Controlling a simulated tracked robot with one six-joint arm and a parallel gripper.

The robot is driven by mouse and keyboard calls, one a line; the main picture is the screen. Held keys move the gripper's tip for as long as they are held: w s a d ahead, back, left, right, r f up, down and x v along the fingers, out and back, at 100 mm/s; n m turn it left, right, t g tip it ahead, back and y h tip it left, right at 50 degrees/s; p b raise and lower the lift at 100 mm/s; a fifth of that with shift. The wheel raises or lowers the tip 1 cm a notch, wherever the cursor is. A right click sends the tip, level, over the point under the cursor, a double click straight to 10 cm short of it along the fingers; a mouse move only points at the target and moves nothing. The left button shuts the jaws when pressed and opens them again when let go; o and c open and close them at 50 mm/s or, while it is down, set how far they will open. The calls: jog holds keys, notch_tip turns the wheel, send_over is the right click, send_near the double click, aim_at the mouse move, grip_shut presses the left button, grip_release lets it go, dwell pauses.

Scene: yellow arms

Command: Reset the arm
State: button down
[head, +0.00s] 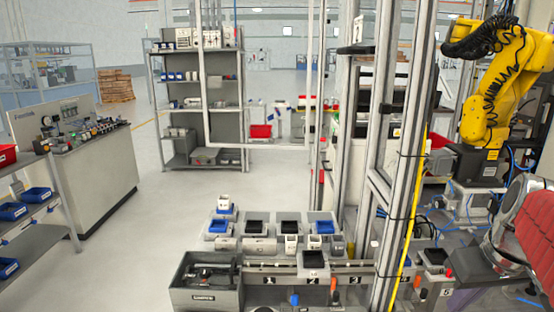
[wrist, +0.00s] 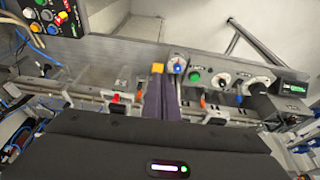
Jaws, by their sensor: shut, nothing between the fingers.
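My gripper (wrist: 164,84) shows in the wrist view as two dark fingers pressed together, pointing up the picture from the wide black gripper body. It is shut and empty. In the head view I cannot make out my gripper. A grey and red arm-like part (head: 515,235) stands at the lower right edge there; I cannot tell whether it is mine.
The wrist view shows a green button (wrist: 194,77), a display box (wrist: 293,88) and a button box (wrist: 55,15). In the head view, metal posts (head: 385,150) stand before a yellow arm (head: 500,85). A grey bin (head: 205,297) is in front. The floor (head: 150,220) at left is clear.

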jog(key=s+a+f+t, duration=0.1)
jog(key=s+a+f, duration=0.1)
jog(key=a, duration=0.8)
jog(key=s+a+f+t, duration=0.1)
jog(key=s+a+f, duration=0.2)
jog(key=a, duration=0.7)
jog(key=shift+s+f+n, duration=0.3)
jog(key=shift+f, duration=0.15)
jog(key=shift+d, duration=0.1)
